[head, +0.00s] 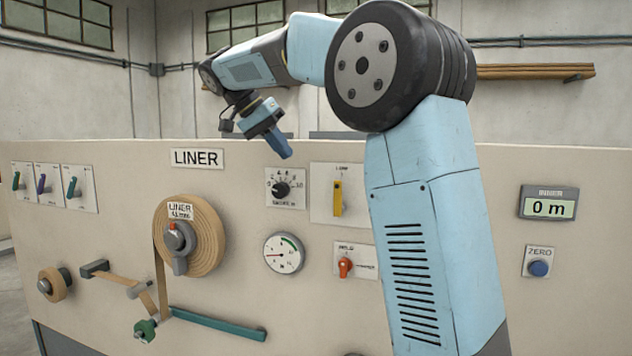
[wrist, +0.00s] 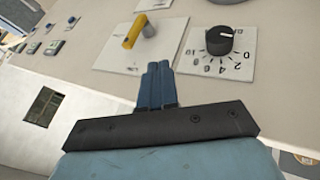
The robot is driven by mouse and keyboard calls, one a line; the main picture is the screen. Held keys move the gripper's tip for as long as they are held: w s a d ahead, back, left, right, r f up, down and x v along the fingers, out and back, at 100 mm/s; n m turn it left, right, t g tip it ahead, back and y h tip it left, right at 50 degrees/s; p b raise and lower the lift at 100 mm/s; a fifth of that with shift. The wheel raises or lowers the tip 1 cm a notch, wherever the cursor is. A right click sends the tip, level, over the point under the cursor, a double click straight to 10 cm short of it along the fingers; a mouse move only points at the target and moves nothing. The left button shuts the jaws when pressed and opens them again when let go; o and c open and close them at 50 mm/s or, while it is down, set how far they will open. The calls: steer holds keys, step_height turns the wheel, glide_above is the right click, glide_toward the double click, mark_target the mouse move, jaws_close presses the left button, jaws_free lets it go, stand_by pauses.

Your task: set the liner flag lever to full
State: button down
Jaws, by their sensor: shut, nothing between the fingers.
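I cannot tell which control is the liner flag lever; the small labels are unreadable. In the head view, a LINER sign (head: 197,158) tops the panel. Three small levers, green (head: 16,181), purple (head: 41,184) and teal (head: 72,187), sit on plates at the left. A yellow lever (head: 338,198) hangs down on a white plate right of the dial; it also shows in the wrist view (wrist: 132,32). My gripper (head: 286,153) is shut and empty, above the black dial (head: 281,189). In the wrist view its fingertips (wrist: 159,68) are together, apart from the panel controls.
A tan liner roll (head: 207,245) with a grey hub arm projects from the panel. A round gauge (head: 284,253), a red knob (head: 345,266), a 0 m display (head: 547,204) and a blue ZERO button (head: 538,268) are also there. My arm hides part of the panel.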

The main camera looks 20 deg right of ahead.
mark_target(338, 198)
steer(key=x, duration=1)
steer(key=shift+d, duration=0.1)
steer(key=shift+s+d, duration=0.75)
steer(key=shift+d, duration=0.15)
steer(key=shift+s+d, duration=0.4)
steer(key=shift+d, duration=0.25)
